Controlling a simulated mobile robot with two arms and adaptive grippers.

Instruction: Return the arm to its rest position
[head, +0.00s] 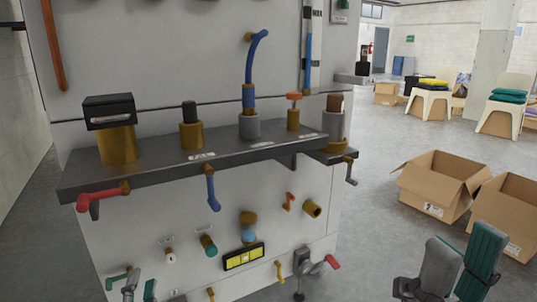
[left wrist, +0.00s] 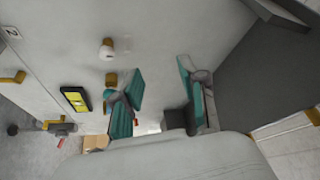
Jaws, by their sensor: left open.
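My left gripper (head: 141,284) is low at the left of the head view, in front of the lower panel of the washer (head: 150,225). In the left wrist view the left gripper (left wrist: 160,88) has its teal-padded fingers spread, with nothing between them. A white knob (left wrist: 107,50) on the panel shows beyond them.
A dark shelf (head: 240,151) juts from the washer, with a red handle (head: 98,198) and a blue handle (head: 212,194) below it. A yellow gauge (head: 243,257) is on the lower panel. Open cardboard boxes (head: 437,182) stand at the right. Floor between is clear.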

